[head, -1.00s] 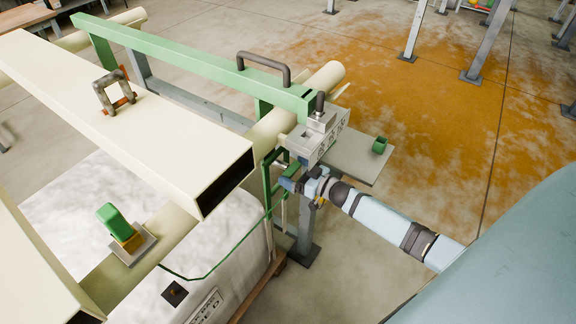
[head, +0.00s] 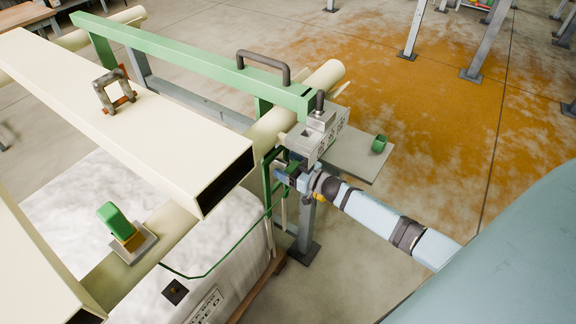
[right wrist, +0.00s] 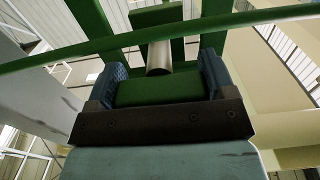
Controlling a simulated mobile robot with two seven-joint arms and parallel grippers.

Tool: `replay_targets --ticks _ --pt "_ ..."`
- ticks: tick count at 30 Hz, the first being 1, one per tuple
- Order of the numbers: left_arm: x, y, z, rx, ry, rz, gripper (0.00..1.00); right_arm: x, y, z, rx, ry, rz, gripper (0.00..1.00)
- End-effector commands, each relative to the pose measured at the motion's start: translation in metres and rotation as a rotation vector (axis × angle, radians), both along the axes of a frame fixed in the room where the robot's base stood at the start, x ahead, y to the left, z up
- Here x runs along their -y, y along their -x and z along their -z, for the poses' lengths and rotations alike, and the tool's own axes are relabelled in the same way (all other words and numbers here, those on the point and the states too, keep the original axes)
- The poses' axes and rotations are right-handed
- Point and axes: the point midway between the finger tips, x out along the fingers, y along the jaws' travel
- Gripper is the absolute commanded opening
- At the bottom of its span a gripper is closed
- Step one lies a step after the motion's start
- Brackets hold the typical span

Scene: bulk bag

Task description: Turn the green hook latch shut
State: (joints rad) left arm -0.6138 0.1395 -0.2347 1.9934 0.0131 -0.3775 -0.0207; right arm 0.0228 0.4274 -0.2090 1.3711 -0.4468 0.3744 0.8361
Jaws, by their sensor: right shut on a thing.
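My right gripper (head: 282,171) reaches in from the right, below the grey box (head: 318,142) at the end of the green rail. In the right wrist view its two blue finger pads are shut on a green bar of the green hook latch (right wrist: 160,90), one pad on each side. A grey pin stands just beyond this bar. In the head view the latch's thin green bars (head: 267,185) show beside the gripper; the gripper hides part of them. My left gripper is not in view.
A green rail (head: 190,57) with a dark handle runs above cream beams (head: 130,110).

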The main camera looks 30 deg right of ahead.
Motion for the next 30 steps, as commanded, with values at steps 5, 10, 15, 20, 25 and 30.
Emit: replay_targets --ticks 5,10,15,20,25,30 --pt "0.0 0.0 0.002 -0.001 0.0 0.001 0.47 0.0 0.0 0.001 0.021 0.052 0.0 0.53" --pt "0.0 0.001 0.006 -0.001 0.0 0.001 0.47 0.0 0.0 0.001 0.064 0.152 0.0 0.53" --pt "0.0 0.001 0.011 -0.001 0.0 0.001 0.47 -0.001 0.0 0.001 0.123 0.291 0.0 0.53" --pt "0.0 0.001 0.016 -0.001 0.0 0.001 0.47 -0.001 0.0 0.002 0.18 0.433 -0.001 0.53" --pt "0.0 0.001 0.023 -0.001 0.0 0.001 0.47 -0.001 0.0 0.002 0.243 0.581 0.0 0.53" --pt "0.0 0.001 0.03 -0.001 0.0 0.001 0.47 -0.002 0.001 0.002 0.305 0.731 0.0 0.53"
